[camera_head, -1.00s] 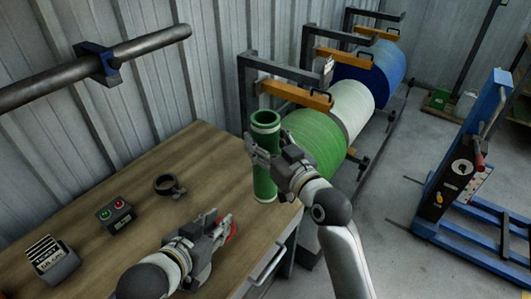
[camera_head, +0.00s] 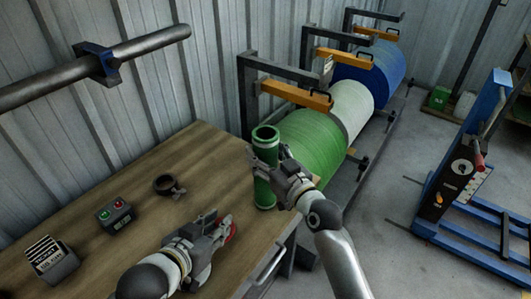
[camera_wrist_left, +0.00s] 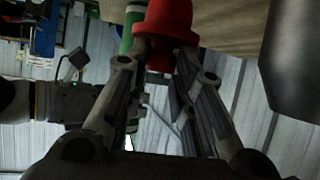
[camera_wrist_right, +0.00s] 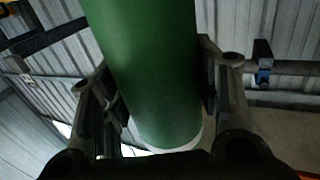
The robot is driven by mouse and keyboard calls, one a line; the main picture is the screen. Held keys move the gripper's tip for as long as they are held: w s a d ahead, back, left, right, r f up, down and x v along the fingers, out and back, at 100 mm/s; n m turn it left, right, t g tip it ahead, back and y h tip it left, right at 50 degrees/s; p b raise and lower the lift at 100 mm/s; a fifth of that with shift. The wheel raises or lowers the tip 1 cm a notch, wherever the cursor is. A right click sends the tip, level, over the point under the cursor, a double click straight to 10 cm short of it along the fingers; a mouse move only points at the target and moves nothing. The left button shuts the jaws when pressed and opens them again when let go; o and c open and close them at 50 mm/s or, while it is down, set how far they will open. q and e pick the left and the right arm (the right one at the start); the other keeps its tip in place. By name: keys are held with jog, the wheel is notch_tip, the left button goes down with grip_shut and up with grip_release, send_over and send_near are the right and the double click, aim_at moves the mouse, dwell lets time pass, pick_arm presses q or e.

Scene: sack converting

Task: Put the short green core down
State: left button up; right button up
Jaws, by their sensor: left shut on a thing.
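The short green core (camera_head: 265,185) is an upright green tube with pale bands near its ends. Its lower end is at the wooden table (camera_head: 190,160) near the right edge; I cannot tell whether it touches the top. My right gripper (camera_head: 266,165) is shut around its side. In the right wrist view the core (camera_wrist_right: 150,70) fills the space between the fingers (camera_wrist_right: 160,100). My left gripper (camera_head: 222,228) is low over the table's front part, shut on a red flanged piece (camera_wrist_left: 167,20), mostly hidden in the head view.
A black ring clamp (camera_head: 168,185), a button box (camera_head: 115,214) and a label device (camera_head: 50,258) are on the table. A blue lift frame (camera_head: 465,180) stands at right.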

jog(key=o, duration=0.4)
jog(key=shift+c, duration=0.2)
pick_arm(q)
jog(key=shift+r, duration=0.15)
pick_arm(e)
jog(key=shift+r, duration=0.2)
pick_arm(q)
notch_tip(320, 180, up, 3)
jog(key=p, duration=0.3)
pick_arm(e)
jog(key=v, duration=1.2)
jog(key=shift+f, duration=0.1)
